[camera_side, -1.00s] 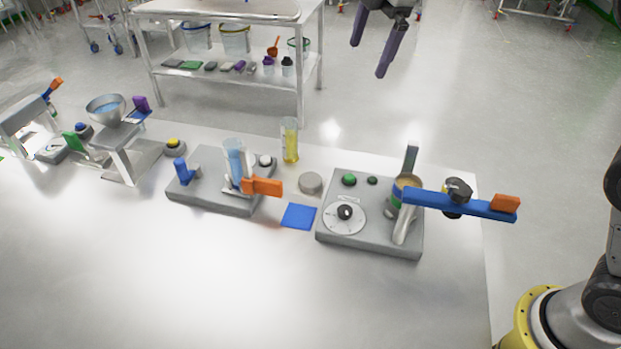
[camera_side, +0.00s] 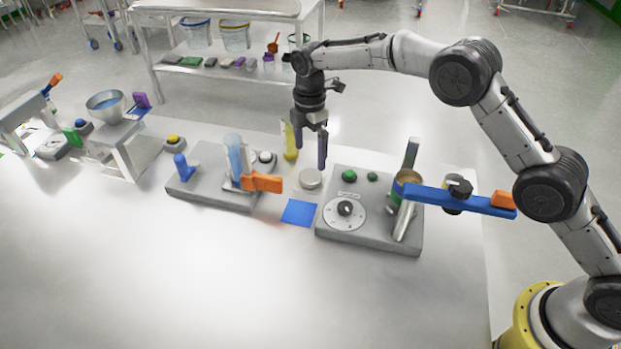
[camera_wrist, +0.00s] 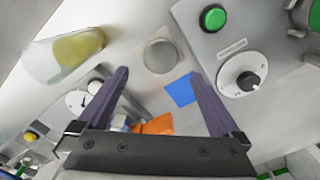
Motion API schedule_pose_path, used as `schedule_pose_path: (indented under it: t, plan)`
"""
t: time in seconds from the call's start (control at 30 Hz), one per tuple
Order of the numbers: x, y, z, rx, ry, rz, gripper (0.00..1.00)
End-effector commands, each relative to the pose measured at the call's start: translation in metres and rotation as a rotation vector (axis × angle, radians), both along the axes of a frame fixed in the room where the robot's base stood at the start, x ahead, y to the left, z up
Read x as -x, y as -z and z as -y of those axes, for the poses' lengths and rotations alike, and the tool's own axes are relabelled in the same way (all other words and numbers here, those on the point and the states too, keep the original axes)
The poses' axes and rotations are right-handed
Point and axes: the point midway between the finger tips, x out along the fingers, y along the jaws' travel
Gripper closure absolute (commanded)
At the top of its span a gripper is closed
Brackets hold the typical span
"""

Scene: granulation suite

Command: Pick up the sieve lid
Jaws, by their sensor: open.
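The sieve lid seems to be the small round grey disc (camera_side: 311,179) lying on the table between the two grey machines, just behind the blue square. It also shows in the wrist view (camera_wrist: 160,55), ahead of the fingers and roughly midway between them. My gripper (camera_side: 312,160) points down above and slightly behind the disc, in the side view. Its two purple fingers stand wide apart in the wrist view (camera_wrist: 160,90), with nothing held between them. I cannot tell the exact height of the fingertips above the disc.
A cylinder with yellow contents (camera_side: 290,142) stands close behind the disc, next to my left finger in the side view. The grey machine with a dial (camera_side: 340,236) is on the right. An orange handle (camera_side: 262,183) is on the left. A flat blue square (camera_side: 299,213) lies in front.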

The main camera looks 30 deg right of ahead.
Motion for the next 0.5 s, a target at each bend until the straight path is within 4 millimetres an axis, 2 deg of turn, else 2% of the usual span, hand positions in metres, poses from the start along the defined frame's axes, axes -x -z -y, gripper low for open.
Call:
schedule_pose_path:
  t: [0.1, 0.33, 0.5]
  plan:
    - [0.0, 0.015, 0.0, 0.0, 0.001, -0.001, 0.0]
    - [0.001, 0.031, 0.001, 0.0, 0.001, -0.002, 0.0]
    - [0.002, 0.055, 0.001, 0.0, 0.001, -0.002, 0.0]
